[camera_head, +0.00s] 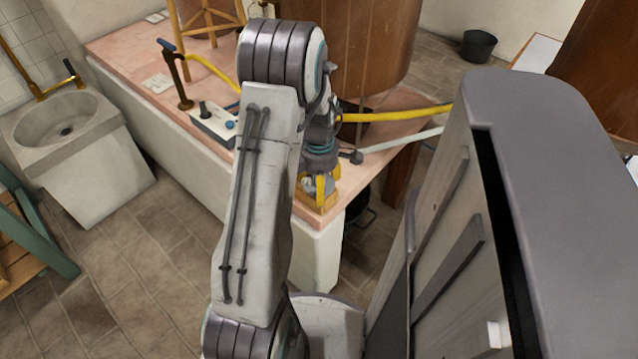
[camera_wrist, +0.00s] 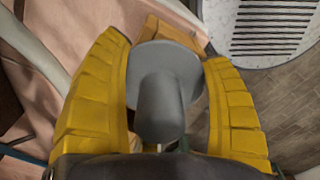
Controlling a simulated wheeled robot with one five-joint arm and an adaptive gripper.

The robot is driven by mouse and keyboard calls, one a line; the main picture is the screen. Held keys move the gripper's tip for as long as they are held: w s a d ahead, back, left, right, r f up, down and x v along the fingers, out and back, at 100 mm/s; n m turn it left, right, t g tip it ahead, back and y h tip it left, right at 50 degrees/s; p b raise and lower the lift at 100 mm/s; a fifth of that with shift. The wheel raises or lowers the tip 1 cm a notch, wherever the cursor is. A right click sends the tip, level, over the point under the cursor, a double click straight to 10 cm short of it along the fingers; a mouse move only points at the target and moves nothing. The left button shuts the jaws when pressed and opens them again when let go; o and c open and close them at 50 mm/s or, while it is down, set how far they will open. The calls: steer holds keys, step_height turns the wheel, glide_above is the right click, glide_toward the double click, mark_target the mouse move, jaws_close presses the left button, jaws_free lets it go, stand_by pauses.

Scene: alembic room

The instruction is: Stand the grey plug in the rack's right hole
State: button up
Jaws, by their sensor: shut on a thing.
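My gripper (camera_wrist: 166,60) has two yellow fingers, shut on the grey plug (camera_wrist: 160,105). The plug shows a round disc with a rounded stem pointing toward the wrist camera. A wooden rack (camera_wrist: 182,32) shows just beyond the plug in the wrist view, mostly hidden behind it. The rack's holes cannot be seen. In the head view my gripper (camera_head: 321,188) points down over the near corner of the bench, at the orange-brown rack (camera_head: 312,212). The plug cannot be made out there. Whether it touches the rack cannot be told.
The pink-topped bench (camera_head: 125,45) carries a white box with knobs (camera_head: 212,124), a brown tap (camera_head: 179,85) and a large copper vessel (camera_head: 370,45). A yellow hose (camera_head: 395,114) and a pale pipe (camera_head: 400,140) run close to my gripper. A stone sink (camera_head: 62,125) stands left.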

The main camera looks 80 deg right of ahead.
steer(key=shift+f, duration=0.15)
stand_by(0.6)
steer(key=o, duration=1.2)
steer(key=shift+r, duration=0.25)
steer(key=shift+r+p, duration=2.55)
steer(key=shift+r, duration=0.75)
steer(key=shift+w, duration=0.1)
